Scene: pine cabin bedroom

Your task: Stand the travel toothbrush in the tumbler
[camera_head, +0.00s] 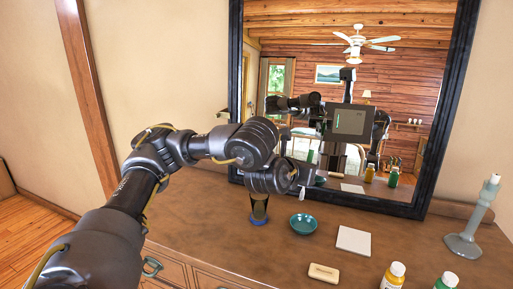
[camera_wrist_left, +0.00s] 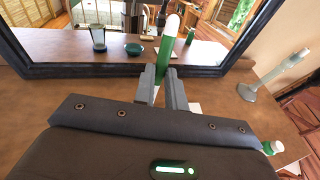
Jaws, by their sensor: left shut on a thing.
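My left gripper (camera_head: 300,182) is above the dresser top, beyond and to the right of the tumbler. In the left wrist view its fingers (camera_wrist_left: 161,88) are shut on the travel toothbrush (camera_wrist_left: 165,55), a slim green stick with a white rounded end. In the head view the gripper hides most of the toothbrush; a small white tip (camera_head: 302,194) shows below it. The dark, see-through tumbler (camera_head: 259,207) with a blue base stands upright, apart from the toothbrush. Its reflection shows in the left wrist view. My right gripper is not directly in view.
A teal bowl (camera_head: 303,225) stands right of the tumbler, then a white square (camera_head: 354,241). A soap bar (camera_head: 323,272), yellow bottle (camera_head: 393,276) and green bottle (camera_head: 447,281) are nearer the front. A grey candlestick (camera_head: 472,228) stands right. The framed mirror (camera_head: 425,170) stands behind.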

